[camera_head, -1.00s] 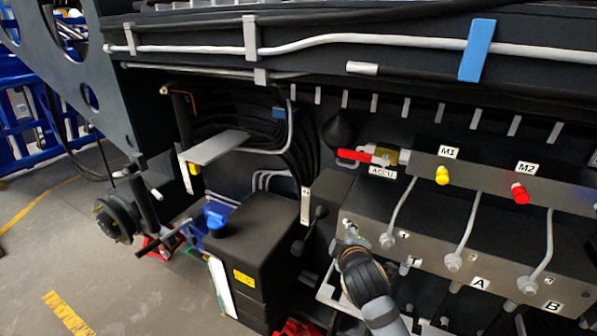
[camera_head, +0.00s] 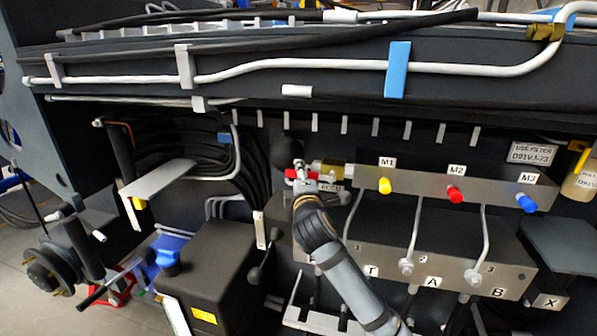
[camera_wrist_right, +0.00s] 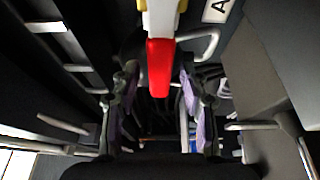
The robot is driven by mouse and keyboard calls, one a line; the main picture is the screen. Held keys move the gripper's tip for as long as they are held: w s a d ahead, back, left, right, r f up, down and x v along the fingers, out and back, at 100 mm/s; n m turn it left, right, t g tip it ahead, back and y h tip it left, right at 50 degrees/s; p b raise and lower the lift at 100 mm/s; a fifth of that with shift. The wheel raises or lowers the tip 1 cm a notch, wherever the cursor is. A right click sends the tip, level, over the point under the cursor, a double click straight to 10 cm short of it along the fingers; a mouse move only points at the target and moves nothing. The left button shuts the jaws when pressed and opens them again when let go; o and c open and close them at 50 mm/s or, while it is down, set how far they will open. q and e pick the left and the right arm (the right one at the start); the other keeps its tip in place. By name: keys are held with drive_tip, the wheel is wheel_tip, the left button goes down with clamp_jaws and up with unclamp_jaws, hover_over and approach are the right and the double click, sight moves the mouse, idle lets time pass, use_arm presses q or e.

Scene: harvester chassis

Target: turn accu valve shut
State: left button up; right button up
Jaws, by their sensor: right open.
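The accu valve has a red lever handle (camera_head: 293,174), partly hidden by my right gripper in the head view, and a yellowish body (camera_head: 334,169) to its right. My right gripper (camera_head: 302,174) is at the lever. In the right wrist view the red handle (camera_wrist_right: 160,68) points down the picture between the two fingers of my right gripper (camera_wrist_right: 157,88). Dark gaps show on both sides of the handle, so the gripper is open. The ACCU label (camera_head: 331,187) is partly covered in the head view. My left gripper is not in view.
A metal manifold with yellow M1 (camera_head: 385,186), red M2 (camera_head: 455,194) and blue M3 (camera_head: 527,203) caps lies right of the valve. Pipes and a blue clamp (camera_head: 397,70) run above.

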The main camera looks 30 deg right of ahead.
drive_tip(key=shift+w+d, duration=0.2)
drive_tip(key=shift+w, duration=0.4)
drive_tip(key=shift+c, duration=0.2)
clamp_jaws()
